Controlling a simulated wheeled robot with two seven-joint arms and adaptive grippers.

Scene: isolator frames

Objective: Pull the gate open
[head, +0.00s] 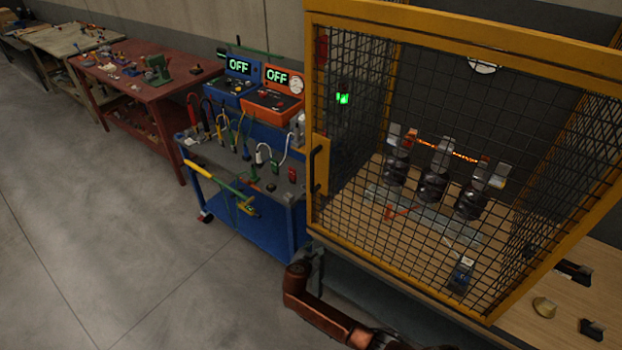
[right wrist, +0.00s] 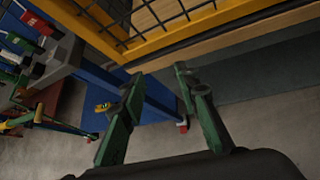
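The gate (head: 456,25) is a yellow frame with dark wire mesh on the front of a cage, and it looks shut. Its black upright handle (head: 316,169) sits on a yellow plate at the left edge. My right gripper (head: 316,264) is below the gate's lower left corner, well under the handle and apart from it. In the right wrist view its two green fingers (right wrist: 158,79) are spread with nothing between them. The gate's lower frame (right wrist: 205,35) crosses the top of that view; the handle is not seen there. My left gripper is not in view.
A blue tool cart (head: 243,225) with tools and two units reading OFF stands close left of the gate. A red workbench (head: 150,85) is farther back. Insulators (head: 433,186) stand inside the cage. The floor (head: 120,250) left of the cart is clear.

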